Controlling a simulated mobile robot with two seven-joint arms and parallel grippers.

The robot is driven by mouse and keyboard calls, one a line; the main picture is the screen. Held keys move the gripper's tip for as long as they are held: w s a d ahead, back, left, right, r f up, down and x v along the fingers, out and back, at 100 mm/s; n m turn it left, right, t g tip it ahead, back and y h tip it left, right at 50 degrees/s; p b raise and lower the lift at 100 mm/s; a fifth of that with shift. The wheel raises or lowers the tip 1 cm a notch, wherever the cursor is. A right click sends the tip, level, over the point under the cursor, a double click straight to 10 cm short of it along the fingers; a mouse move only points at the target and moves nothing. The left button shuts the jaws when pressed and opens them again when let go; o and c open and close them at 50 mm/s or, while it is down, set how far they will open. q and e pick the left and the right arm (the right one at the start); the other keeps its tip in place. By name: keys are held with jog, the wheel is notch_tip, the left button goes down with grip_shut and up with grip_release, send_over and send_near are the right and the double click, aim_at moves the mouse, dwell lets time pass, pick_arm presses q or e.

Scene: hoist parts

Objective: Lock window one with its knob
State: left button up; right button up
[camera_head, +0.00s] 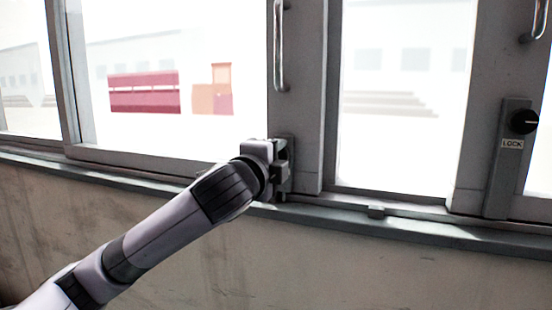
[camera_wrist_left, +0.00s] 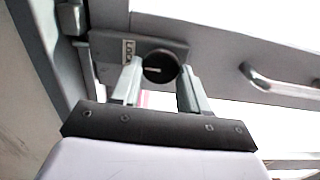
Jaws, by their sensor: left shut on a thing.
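My left gripper (camera_head: 283,165) is at the lower part of the grey window frame, at the left window's right edge. In the left wrist view its two fingers (camera_wrist_left: 161,72) stand on either side of a round dark knob (camera_wrist_left: 158,66), shut on it. The knob has a pale line across its face, lying roughly level in that view. A small LOCK label (camera_wrist_left: 127,51) sits beside the knob on its grey plate (camera_wrist_left: 105,46). In the head view my gripper hides this knob. My right gripper is not in view.
A second black knob (camera_head: 523,121) with a LOCK label (camera_head: 512,143) is on a frame at the right. A metal handle (camera_head: 279,46) rises above my gripper; another handle (camera_head: 540,18) is at upper right.

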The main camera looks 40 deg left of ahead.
pick_arm(q)
jog(key=o, duration=1)
jog(key=shift+s, duration=0.1)
jog(key=b+v, duration=0.1)
jog(key=v, duration=0.6)
jog(key=shift+d+f, duration=0.1)
